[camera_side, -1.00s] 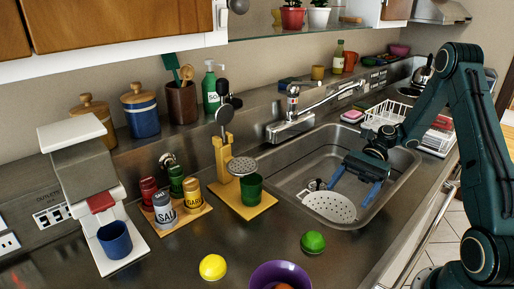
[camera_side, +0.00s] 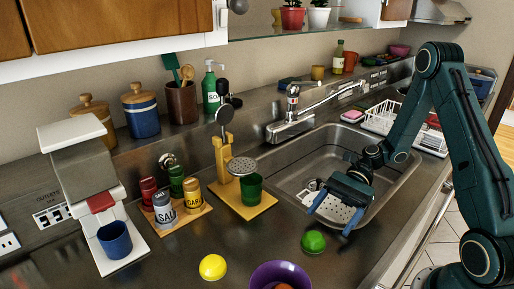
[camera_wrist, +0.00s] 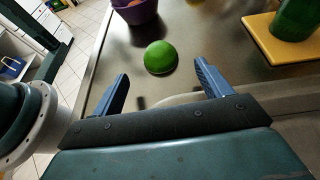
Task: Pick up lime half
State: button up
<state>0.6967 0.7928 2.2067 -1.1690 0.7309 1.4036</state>
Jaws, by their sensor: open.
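The lime half (camera_side: 313,242) is a small green dome on the steel counter, in front of the sink's near left corner. It also shows in the wrist view (camera_wrist: 160,57), dome side up, beyond the fingertips and roughly between their lines. My gripper (camera_side: 330,220) is open and empty over the near left part of the sink, behind and to the right of the lime half in the side view. Its two blue fingers in the wrist view (camera_wrist: 162,85) point toward the lime half and do not touch it.
A purple bowl (camera_side: 280,272) and a yellow lemon half (camera_side: 213,267) sit near the lime half. A yellow stand (camera_side: 256,209) with a green cup (camera_side: 251,188) is behind it. The sink (camera_side: 385,197) holds a white perforated strainer (camera_side: 336,207). The counter around the lime half is clear.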

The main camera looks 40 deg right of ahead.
aim_at(314, 240)
jog(key=shift+a, duration=0.15)
jog(key=shift+x, duration=2.55)
jog(key=shift+r, duration=0.1)
jog(key=c, duration=1.1)
